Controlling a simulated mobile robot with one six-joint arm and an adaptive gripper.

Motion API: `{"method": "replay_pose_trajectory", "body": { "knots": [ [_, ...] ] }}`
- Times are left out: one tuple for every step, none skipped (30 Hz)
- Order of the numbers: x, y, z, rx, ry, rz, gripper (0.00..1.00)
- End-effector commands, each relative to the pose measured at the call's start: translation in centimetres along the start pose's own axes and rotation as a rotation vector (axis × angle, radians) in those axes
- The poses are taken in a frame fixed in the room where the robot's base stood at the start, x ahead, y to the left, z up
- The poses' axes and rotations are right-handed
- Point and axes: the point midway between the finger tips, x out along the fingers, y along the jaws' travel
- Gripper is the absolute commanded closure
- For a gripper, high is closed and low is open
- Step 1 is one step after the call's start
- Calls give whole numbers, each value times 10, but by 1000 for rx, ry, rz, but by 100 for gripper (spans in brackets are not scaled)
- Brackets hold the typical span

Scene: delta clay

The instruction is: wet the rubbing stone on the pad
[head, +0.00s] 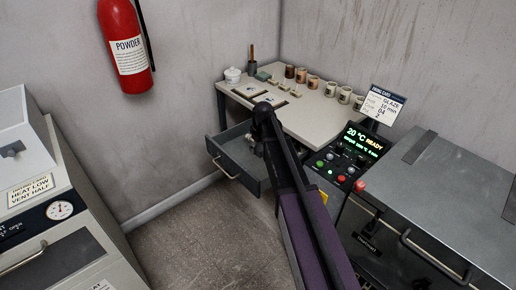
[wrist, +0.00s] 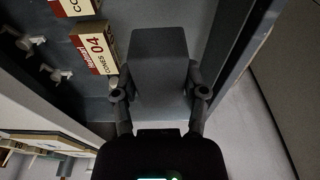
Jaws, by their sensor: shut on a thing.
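My gripper (wrist: 160,96) is shut on a dark grey block, which looks like the rubbing stone (wrist: 164,58), with one finger on each side of it. In the head view my gripper is low at the open drawer (head: 226,163), mostly hidden behind my own arm, and the stone cannot be made out there. Dark flat squares lie near the table's left side; I cannot tell which thing is the pad.
In the wrist view the drawer holds a cones box (wrist: 95,48), another box (wrist: 75,7) and small pale metal pieces (wrist: 58,74). Several cups (head: 331,88) and a white jar (head: 232,75) stand along the table's back. A kiln (head: 440,190) is at the right.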

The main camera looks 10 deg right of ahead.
Motion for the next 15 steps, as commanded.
{"method": "replay_pose_trajectory", "body": {
  "knots": [
    [0,0,0,0,0,0,76],
    [0,0,0,0,0,0,81],
    [0,0,0,0,0,0,81],
    [0,0,0,0,0,0,82],
    [-1,0,0,0,0,0,82],
    [-2,0,0,0,0,0,82],
    [-3,0,0,0,0,0,82],
    [-4,0,-1,0,0,0,82],
    [-6,0,-1,0,0,0,82],
    [-8,0,-1,0,0,0,82],
    [-10,0,-2,0,0,0,82],
    [-14,0,-2,0,0,0,82],
    [-17,0,-3,0,0,0,82],
    [-21,0,-3,0,0,0,82],
    [-26,0,-4,0,0,0,82]
  ]
}}
